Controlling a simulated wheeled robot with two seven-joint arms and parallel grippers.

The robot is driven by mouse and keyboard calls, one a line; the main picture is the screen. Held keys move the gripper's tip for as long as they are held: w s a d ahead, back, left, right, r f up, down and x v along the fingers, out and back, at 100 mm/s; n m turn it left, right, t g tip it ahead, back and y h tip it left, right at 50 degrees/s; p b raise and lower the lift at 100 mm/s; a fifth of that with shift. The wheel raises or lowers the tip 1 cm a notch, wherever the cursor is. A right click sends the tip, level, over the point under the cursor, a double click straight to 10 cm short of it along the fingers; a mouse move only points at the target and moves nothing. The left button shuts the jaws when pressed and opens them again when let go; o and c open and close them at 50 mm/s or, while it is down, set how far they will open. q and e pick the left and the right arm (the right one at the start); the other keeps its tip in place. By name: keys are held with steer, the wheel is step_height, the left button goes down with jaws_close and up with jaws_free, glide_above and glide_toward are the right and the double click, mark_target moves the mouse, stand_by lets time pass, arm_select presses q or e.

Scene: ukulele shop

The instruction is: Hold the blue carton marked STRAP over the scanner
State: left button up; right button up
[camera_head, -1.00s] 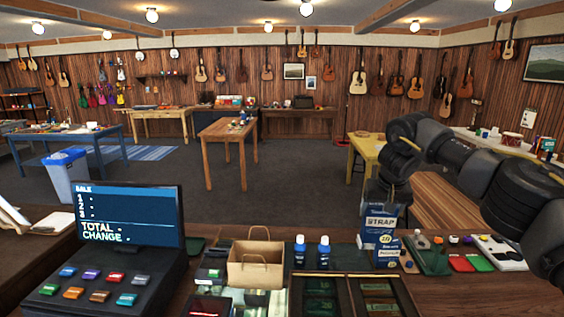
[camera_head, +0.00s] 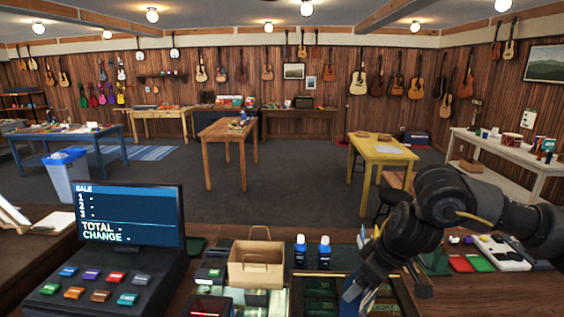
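My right arm comes in from the right and bends down over the front of the counter. Its dark gripper (camera_head: 388,289) points down at the lower edge, above the open drawer area, with the fingers spread to either side. A small blue and white patch (camera_head: 370,297) shows by the left finger; I cannot tell whether it is the STRAP carton. The arm covers the place where the carton's STRAP face showed earlier, with only a blue sliver (camera_head: 363,238) visible left of the arm. I cannot clearly identify the scanner. My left gripper is out of view.
A register (camera_head: 128,218) with a screen stands at the left. A paper bag (camera_head: 256,264) and two blue bottles (camera_head: 300,250) stand mid-counter, left of my arm. Red and green pads (camera_head: 470,263) and a white device (camera_head: 500,252) lie at the right.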

steer(key=s+d+f+n, duration=0.2)
steer(key=s+d+f, duration=0.25)
steer(key=s, duration=0.45)
step_height(320, 180, down, 11)
steer(key=b, duration=0.9)
steer(key=shift+s+r+y, duration=0.2)
steer(key=shift+s+y, duration=0.05)
steer(key=shift+y, duration=0.15)
steer(key=shift+a+g, duration=0.1)
steer(key=shift+g, duration=0.2)
